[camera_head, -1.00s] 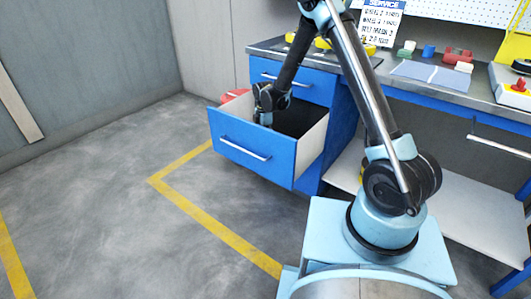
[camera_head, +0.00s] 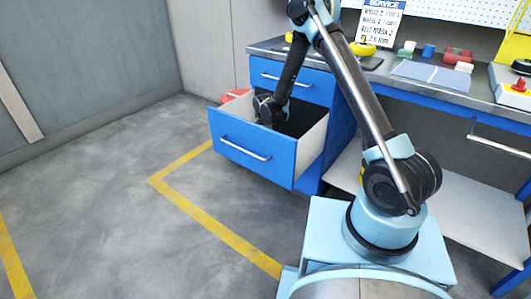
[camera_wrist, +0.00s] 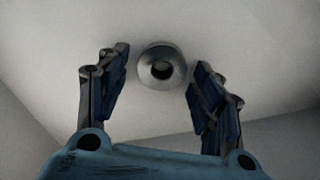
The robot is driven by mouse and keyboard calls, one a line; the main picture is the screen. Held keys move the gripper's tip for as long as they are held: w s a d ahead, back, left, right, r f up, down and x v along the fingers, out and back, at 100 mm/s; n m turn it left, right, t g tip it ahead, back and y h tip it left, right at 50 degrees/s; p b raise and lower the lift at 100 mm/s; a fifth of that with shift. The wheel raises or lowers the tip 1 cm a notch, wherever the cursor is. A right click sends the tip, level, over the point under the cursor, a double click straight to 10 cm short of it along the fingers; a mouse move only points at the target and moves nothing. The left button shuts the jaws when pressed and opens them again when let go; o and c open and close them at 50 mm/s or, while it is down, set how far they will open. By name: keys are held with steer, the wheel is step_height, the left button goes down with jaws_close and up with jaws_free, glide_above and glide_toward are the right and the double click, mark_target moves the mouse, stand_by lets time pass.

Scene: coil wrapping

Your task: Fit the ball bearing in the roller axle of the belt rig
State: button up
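The ball bearing is a round metal ring with a dark bore. It (camera_wrist: 151,74) lies on the pale floor of the open blue drawer in the wrist view. My gripper (camera_wrist: 156,80) is open, with a dark blue finger on each side of the bearing and a visible gap on both sides. In the head view my gripper (camera_head: 266,118) reaches down into the drawer (camera_head: 238,148), and its fingertips are hidden behind the drawer front. The bearing is not visible in the head view. I cannot make out the roller axle or the belt rig for certain.
The drawer's pale side walls stand close around my gripper. A workbench (camera_head: 430,85) above holds a grey-blue mat, small coloured parts and a yellow unit (camera_head: 512,92) with a red knob. A service sign (camera_head: 381,22) stands behind. The floor (camera_head: 110,200) at left is clear.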

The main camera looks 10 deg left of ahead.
steer(key=c, duration=1)
steer(key=shift+r, duration=5)
